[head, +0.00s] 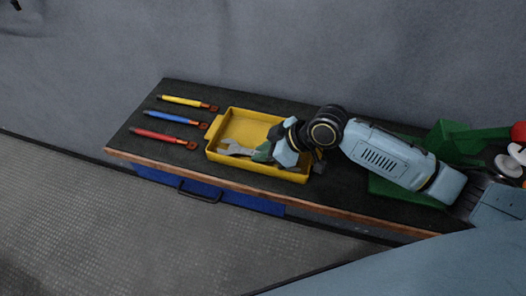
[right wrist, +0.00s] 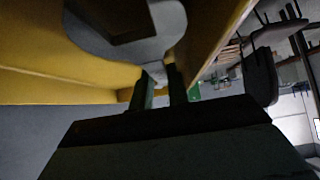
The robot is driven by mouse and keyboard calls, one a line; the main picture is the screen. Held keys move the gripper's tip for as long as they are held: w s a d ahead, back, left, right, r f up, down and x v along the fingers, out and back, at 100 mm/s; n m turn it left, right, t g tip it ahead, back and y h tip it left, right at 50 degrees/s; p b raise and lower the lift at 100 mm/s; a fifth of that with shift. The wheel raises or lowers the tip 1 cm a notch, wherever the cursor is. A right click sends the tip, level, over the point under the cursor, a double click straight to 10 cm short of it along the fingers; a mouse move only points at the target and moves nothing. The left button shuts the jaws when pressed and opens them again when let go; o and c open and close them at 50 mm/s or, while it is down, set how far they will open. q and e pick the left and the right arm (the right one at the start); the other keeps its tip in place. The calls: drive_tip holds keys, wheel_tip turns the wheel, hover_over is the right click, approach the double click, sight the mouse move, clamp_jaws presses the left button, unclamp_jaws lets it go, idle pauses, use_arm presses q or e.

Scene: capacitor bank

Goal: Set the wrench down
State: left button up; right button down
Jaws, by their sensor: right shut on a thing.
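The wrench (head: 236,149) is grey metal, with its open jaw end pointing left inside the yellow tray (head: 213,129). My right gripper (head: 262,153) is at the tray, shut on the wrench. In the right wrist view the wrench head (right wrist: 140,45) is large and close, and the two fingers of my right gripper (right wrist: 160,85) are close together at its shank. Yellow tray walls (right wrist: 40,70) surround it there. The rest of the handle is hidden by the gripper. I cannot tell whether the wrench touches the tray floor. My left gripper is not in view.
The tray stands on a dark-topped bench (head: 130,135) with a wooden front edge. A yellow-sleeved cable (head: 185,101), a blue one (head: 172,117) and a red one (head: 160,135) lie left of it. A green object (head: 465,138) stands at the right, behind my right arm.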

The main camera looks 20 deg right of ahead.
drive_tip(key=shift+f, duration=0.3)
drive_tip(key=shift+s+f, duration=0.25)
drive_tip(key=shift+f, duration=0.3)
drive_tip(key=c, duration=1.6)
unclamp_jaws()
drive_tip(key=shift+d+f, duration=0.1)
drive_tip(key=shift+f, duration=0.05)
drive_tip(key=v, duration=0.5)
drive_tip(key=r+v, duration=0.1)
drive_tip(key=v, duration=0.2)
drive_tip(key=shift+w+a+r, duration=0.25)
drive_tip(key=shift+w+a, duration=0.05)
